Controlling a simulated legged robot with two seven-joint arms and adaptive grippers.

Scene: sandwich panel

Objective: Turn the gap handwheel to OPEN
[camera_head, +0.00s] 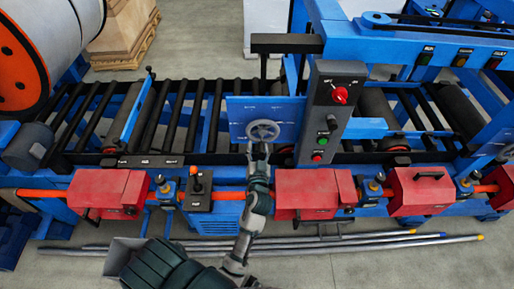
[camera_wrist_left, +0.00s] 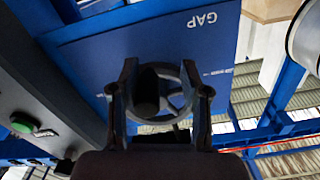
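The grey spoked gap handwheel (camera_head: 263,130) is mounted on a blue panel (camera_head: 240,112). The panel reads GAP in the left wrist view (camera_wrist_left: 222,40). My left gripper (camera_head: 258,150) is just in front of the wheel's lower part, pointing at it. In the left wrist view the fingers of the left gripper (camera_wrist_left: 160,78) are apart, one on each side of the handwheel (camera_wrist_left: 178,92). A dark round knob or hub shows between them. I cannot tell whether the fingers touch the rim. My right gripper is not in view.
A dark control post (camera_head: 326,110) with a red selector and green and red buttons stands close right of the wheel. A roller conveyor (camera_head: 180,115) runs left. Red boxes (camera_head: 303,190) and an orange pipe line the front. Metal rods (camera_head: 360,243) lie on the floor.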

